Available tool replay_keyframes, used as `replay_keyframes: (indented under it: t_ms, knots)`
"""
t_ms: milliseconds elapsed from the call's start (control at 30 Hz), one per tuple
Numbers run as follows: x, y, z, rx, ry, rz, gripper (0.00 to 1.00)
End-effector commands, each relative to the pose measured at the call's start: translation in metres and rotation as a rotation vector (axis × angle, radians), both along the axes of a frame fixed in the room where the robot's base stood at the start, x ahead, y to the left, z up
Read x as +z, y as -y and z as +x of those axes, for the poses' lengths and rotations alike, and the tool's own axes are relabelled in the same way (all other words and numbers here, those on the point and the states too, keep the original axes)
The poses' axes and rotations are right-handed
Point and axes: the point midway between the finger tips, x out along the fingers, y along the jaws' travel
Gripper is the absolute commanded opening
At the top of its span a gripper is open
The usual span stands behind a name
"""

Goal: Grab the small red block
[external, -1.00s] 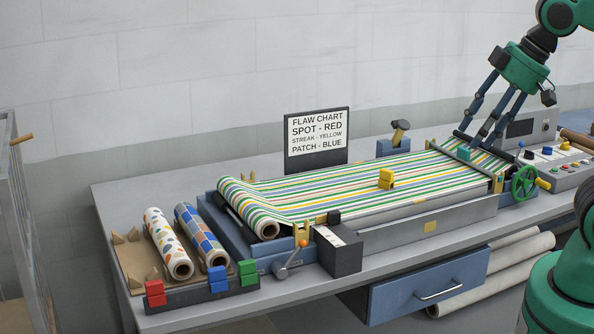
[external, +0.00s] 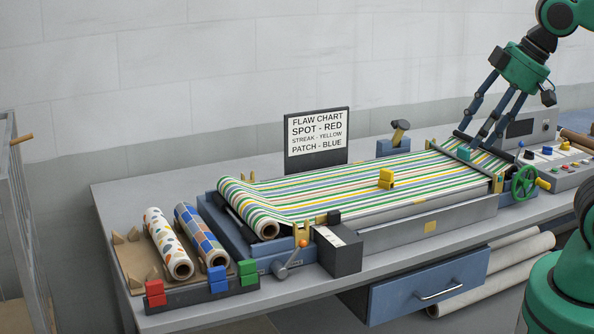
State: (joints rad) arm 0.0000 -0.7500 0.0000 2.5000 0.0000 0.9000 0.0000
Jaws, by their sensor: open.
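Small red blocks (external: 155,293) sit at the left end of a dark holder on the table's front left corner; they look like two stacked, one above the other. My gripper (external: 476,142) is at the right, over the far right end of the striped cloth, with its fingers pointing down and spread apart. It is open, and I see nothing held between the fingers. It is far from the red blocks, across the length of the press. Whether the fingertips touch the cloth or the bar there, I cannot tell.
Blue blocks (external: 217,280) and green blocks (external: 247,272) share the holder (external: 190,295). Patterned rolls (external: 168,245) lie behind it. A flaw chart (external: 317,136) stands behind the press.

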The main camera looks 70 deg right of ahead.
Motion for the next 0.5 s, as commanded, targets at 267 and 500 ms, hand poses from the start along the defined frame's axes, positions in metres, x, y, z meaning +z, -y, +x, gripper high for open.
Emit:
replay_keyframes:
  t_ms: [267,500]
  knots:
    - [0.002,-0.001,0.003,0.004,-0.001,0.000,0.45]
    - [0.012,-0.006,0.027,0.041,-0.012,-0.002,0.45]
